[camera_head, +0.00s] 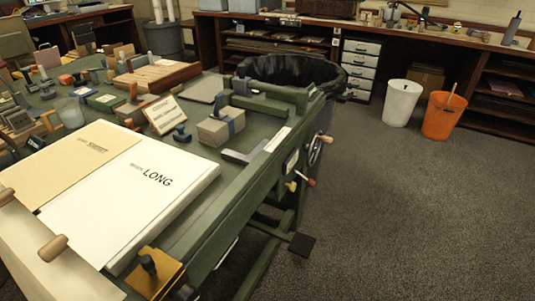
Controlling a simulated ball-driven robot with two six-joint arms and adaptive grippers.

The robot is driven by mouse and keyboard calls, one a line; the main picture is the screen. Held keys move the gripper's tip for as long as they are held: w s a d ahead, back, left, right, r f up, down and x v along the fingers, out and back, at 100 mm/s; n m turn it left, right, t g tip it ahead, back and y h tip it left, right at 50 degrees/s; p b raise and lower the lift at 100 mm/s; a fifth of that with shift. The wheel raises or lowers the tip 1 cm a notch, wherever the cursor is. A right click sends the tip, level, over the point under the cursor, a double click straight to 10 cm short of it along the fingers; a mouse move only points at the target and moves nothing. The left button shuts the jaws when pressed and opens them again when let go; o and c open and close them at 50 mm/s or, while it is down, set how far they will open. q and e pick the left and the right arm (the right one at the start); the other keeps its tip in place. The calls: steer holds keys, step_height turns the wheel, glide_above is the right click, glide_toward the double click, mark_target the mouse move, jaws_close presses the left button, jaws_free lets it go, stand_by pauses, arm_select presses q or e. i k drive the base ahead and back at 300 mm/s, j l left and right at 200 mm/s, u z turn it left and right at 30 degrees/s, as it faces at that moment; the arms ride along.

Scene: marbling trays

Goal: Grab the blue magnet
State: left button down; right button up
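No piece is clearly identifiable as the blue magnet. Several small blue pieces lie on the green workbench (235,165). One is a dark blue knob-like piece (181,134) beside a framed card. Neither of my grippers shows in the head view.
Two large boards (150,190), one tan and one white marked LONG, cover the near left bench. A yellow block with a black knob (152,272) sits at the near edge. White (402,102) and orange (442,115) bins stand on the floor. The carpet at right is clear.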

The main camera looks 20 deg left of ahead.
mark_target(183, 136)
steer(key=u, duration=1.3)
steer(key=l, duration=0.3)
steer(key=i+l, duration=0.15)
steer(key=l, duration=0.15)
steer(key=j+u, duration=0.05)
